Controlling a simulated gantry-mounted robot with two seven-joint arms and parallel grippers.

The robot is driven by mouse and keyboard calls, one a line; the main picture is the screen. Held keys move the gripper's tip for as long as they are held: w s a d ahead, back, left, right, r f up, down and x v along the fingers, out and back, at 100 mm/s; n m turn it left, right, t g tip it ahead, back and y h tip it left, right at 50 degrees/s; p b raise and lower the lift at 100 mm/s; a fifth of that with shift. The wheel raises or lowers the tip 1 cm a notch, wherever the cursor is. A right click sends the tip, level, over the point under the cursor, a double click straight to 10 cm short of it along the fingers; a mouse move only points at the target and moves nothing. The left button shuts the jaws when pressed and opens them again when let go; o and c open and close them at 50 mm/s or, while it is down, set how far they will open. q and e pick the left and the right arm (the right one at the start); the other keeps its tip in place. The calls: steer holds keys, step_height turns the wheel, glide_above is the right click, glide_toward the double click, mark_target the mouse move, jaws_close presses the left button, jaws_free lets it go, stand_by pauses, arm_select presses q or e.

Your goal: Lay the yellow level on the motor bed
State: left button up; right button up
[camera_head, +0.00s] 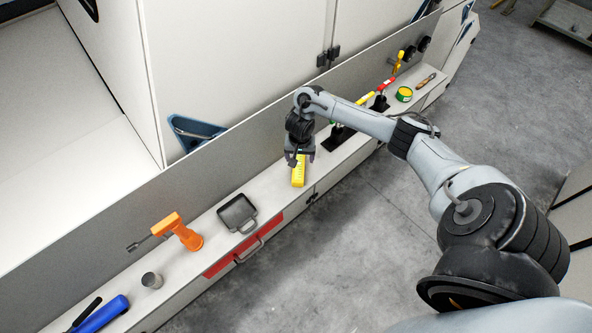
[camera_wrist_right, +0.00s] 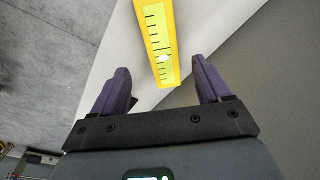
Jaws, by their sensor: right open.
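The yellow level (camera_head: 299,175) lies on the long white ledge (camera_head: 275,201) along the machine, which may be the motor bed; I cannot tell for sure. My right gripper (camera_head: 301,158) is over the level's far end, pointing down. In the right wrist view the level (camera_wrist_right: 158,40) shows black markings and a small vial. One end of it reaches between the purple fingers of my right gripper (camera_wrist_right: 162,82), which are open, with a gap on each side. My left gripper is not in view.
Left along the ledge are a black square pan (camera_head: 237,212), an orange drill-like tool (camera_head: 181,231), a grey cup (camera_head: 152,280) and a blue tool (camera_head: 101,315). Right are a green tape roll (camera_head: 404,94) and a brush-like tool (camera_head: 426,79). An upright grey panel (camera_head: 90,215) backs the ledge.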

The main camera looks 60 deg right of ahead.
mark_target(299, 165)
steer(key=shift+w+d+f+b, duration=0.15)
steer(key=shift+f+b, duration=0.2)
steer(key=shift+f, duration=1.15)
steer(key=shift+w+d+f+b, duration=0.15)
steer(key=shift+f+b, duration=0.2)
steer(key=shift+f, duration=1.15)
steer(key=shift+a, duration=0.1)
steer(key=c, duration=1.4)
